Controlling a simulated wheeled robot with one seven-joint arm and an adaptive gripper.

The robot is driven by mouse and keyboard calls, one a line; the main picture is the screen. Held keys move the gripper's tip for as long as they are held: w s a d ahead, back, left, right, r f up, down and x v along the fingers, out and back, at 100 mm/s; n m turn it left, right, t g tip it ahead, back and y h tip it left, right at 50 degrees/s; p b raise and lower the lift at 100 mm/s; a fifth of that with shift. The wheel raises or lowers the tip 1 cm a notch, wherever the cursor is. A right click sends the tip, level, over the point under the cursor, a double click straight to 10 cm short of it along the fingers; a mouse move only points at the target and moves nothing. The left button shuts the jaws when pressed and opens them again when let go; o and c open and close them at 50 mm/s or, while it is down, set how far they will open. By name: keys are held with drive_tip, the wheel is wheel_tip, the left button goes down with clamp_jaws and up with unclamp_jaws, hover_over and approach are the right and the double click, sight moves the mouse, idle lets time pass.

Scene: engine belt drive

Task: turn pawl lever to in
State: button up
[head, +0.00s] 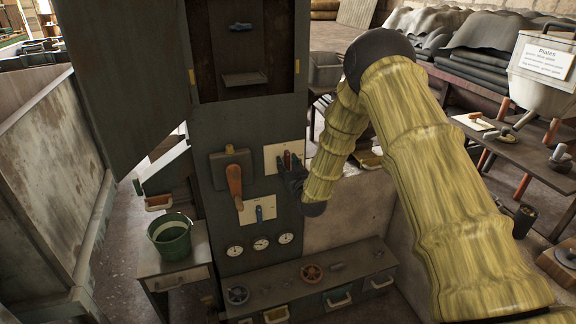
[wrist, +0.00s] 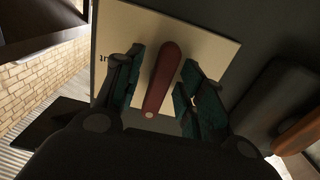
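A dark red lever (wrist: 163,80) stands on a cream plate (wrist: 215,48) in the wrist view; its label is mostly hidden, so I cannot confirm it is the pawl lever. My gripper (wrist: 162,88) is open, with one finger on each side of the lever and a visible gap to both. In the head view, my gripper (head: 288,172) is at the upper right plate (head: 271,153) on the grey panel and hides much of the lever. An orange-brown lever (head: 235,183) hangs down on a dark block to the left. A small blue lever (head: 259,213) is on a pale plate below.
Three round gauges (head: 260,244) are under the levers. A low bench (head: 300,278) with handwheels and drawers stands below. A green bucket (head: 171,238) is on a small cabinet at left. A dark door (head: 120,75) hangs open above it.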

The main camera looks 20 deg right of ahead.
drive_tip(key=s, duration=1.2)
drive_tip(key=shift+d, duration=0.2)
